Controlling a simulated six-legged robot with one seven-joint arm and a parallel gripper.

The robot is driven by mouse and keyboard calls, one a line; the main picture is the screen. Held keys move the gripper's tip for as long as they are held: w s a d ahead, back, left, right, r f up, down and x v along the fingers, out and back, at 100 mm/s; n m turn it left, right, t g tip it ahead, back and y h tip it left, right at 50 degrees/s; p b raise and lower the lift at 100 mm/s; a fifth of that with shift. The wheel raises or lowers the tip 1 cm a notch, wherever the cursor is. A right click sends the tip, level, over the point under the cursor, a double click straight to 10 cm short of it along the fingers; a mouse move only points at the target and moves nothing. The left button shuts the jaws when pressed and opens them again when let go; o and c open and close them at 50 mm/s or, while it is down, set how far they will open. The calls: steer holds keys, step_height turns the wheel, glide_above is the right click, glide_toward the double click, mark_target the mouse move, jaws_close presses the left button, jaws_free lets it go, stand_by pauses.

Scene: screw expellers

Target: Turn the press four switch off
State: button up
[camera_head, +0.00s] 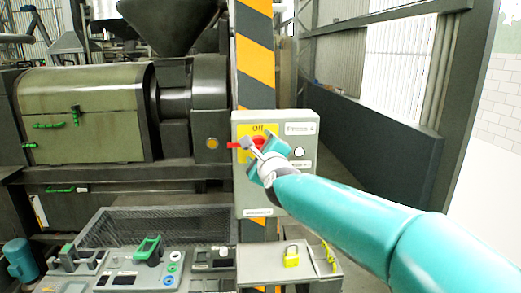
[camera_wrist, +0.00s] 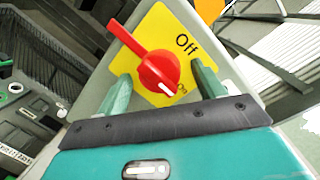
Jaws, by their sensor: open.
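The switch is a red rotary knob (camera_wrist: 158,70) on a yellow plate (camera_wrist: 188,30) marked "Off", with a smaller, partly hidden label that seems to read "On". Its long red handle points to the upper left in the wrist view; a white mark on its other end lies near the small label. In the head view the red switch (camera_head: 233,145) shows on a grey control box (camera_head: 306,190), partly behind my gripper. My gripper (camera_wrist: 160,75) is open, one finger on each side of the knob. I cannot tell whether either finger touches it.
A yellow-and-black striped post (camera_head: 255,60) stands behind the box. A green-grey press (camera_head: 85,110) is at left. Below are a bench with small switches and sockets (camera_head: 150,255) and a yellow padlock (camera_head: 291,257). A dark low wall (camera_head: 375,150) runs along the right.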

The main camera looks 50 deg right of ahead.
steer(key=c, duration=1)
steer(key=shift+n, duration=0.3)
steer(key=n, duration=0.3)
steer(key=shift+g, duration=0.3)
steer(key=n+g, duration=0.1)
steer(key=n, duration=0.3)
steer(key=shift+n, duration=0.3)
steer(key=n, duration=0.4)
steer(key=shift+g, duration=0.4)
steer(key=shift+n+g+h, duration=0.3)
steer(key=shift+n+h, duration=0.1)
steer(key=shift+n, duration=1.6)
steer(key=shift+w+a, duration=0.1)
